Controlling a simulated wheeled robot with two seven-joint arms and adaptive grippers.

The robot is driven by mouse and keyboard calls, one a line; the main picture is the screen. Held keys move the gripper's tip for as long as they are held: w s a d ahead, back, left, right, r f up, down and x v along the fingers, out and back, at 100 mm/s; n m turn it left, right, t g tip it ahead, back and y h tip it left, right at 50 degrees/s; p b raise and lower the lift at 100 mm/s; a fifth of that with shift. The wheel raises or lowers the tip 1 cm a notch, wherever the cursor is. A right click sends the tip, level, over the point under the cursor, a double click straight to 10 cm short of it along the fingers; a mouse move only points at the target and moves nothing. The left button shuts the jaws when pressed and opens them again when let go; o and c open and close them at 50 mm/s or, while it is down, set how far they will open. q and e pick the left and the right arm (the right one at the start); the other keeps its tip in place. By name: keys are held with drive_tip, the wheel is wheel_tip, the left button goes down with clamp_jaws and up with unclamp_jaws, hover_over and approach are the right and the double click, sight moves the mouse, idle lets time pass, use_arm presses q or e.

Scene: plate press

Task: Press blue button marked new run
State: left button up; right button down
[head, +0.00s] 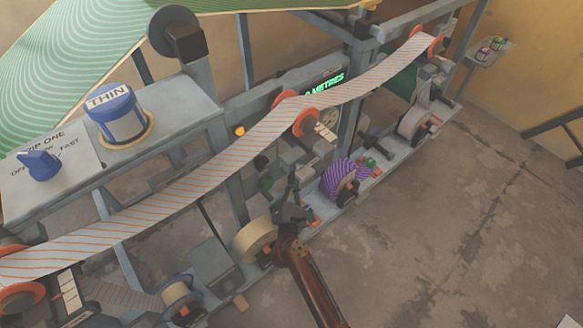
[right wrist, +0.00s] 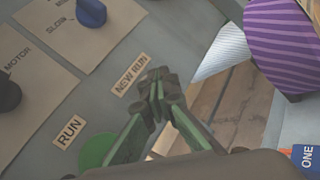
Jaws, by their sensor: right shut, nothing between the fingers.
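The NEW RUN label (right wrist: 130,76) is on a grey panel in the right wrist view. My right gripper (right wrist: 157,92) is shut and empty, its fingertips just to the right of and below that label. No blue button shows beside the label; the fingers may cover it. I cannot tell whether the fingertips touch the panel. In the head view my right gripper (head: 293,183) is in the lower middle, in front of the press frame. The panel with the label cannot be made out there. My left gripper is not in view.
A green button (right wrist: 97,150) sits near the RUN label (right wrist: 70,131). A blue knob (right wrist: 91,12) and dark MOTOR knob (right wrist: 6,94) are on the panel. A purple striped roll (head: 340,181) stands right of the gripper. A striped web (head: 190,168) crosses above. Floor at right is clear.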

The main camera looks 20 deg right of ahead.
drive_tip(key=shift+s+d, duration=0.2)
drive_tip(key=shift+s, duration=0.4)
drive_tip(key=shift+s+d+p, duration=0.3)
drive_tip(key=shift+s+p, duration=0.05)
drive_tip(key=shift+s, duration=0.45)
drive_tip(key=shift+s+d+p, duration=0.25)
drive_tip(key=shift+s+p, duration=0.05)
drive_tip(key=shift+s, duration=0.5)
drive_tip(key=shift+s+d+p, duration=0.3)
drive_tip(key=shift+s+p, duration=0.05)
drive_tip(key=shift+s, duration=0.45)
